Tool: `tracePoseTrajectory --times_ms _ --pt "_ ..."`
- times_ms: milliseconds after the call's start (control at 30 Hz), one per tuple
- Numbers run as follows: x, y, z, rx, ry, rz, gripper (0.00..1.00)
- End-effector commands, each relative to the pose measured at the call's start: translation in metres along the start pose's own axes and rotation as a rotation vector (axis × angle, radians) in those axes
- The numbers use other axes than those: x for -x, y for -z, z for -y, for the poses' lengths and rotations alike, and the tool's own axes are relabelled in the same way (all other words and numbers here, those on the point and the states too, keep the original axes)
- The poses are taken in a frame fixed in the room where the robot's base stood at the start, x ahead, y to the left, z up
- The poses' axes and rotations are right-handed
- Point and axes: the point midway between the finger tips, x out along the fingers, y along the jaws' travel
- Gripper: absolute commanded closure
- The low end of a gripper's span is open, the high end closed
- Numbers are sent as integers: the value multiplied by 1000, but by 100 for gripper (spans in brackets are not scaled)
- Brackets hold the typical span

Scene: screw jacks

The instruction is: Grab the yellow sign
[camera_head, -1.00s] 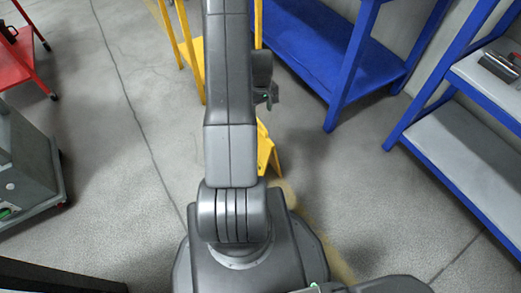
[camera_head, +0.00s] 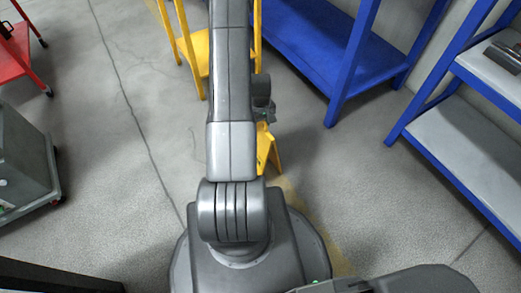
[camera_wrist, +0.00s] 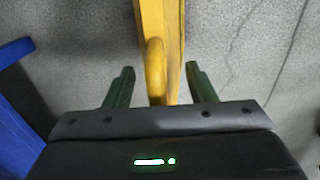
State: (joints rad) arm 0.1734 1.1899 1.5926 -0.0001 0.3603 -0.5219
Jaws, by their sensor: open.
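The yellow sign (camera_head: 268,150) stands on the floor in the head view, partly hidden behind my arm. In the wrist view the yellow sign (camera_wrist: 163,40) runs down from the top edge into the space between my two dark green fingers. My gripper (camera_wrist: 159,78) is open, with one finger on each side of the sign. My gripper's fingertips are hard to make out in the head view.
A blue shelf (camera_head: 335,60) stands behind the sign, and a blue and grey shelf (camera_head: 460,130) stands at right. A yellow frame (camera_head: 195,55) is close behind my arm. A grey cabinet (camera_head: 25,165) and red cart (camera_head: 14,45) are at left. Floor between is clear.

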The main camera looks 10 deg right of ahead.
Motion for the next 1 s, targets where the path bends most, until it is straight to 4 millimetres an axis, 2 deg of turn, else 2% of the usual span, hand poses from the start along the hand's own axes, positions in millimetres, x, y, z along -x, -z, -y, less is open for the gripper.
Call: tracePoseTrajectory --times_ms 233,400,500,1000 --pt "-3 0 0 0 -1 -1 51" --pt "-3 0 0 0 -1 -1 85" --pt "-3 0 0 0 -1 -1 100" --pt "-2 0 0 0 -1 -1 100"
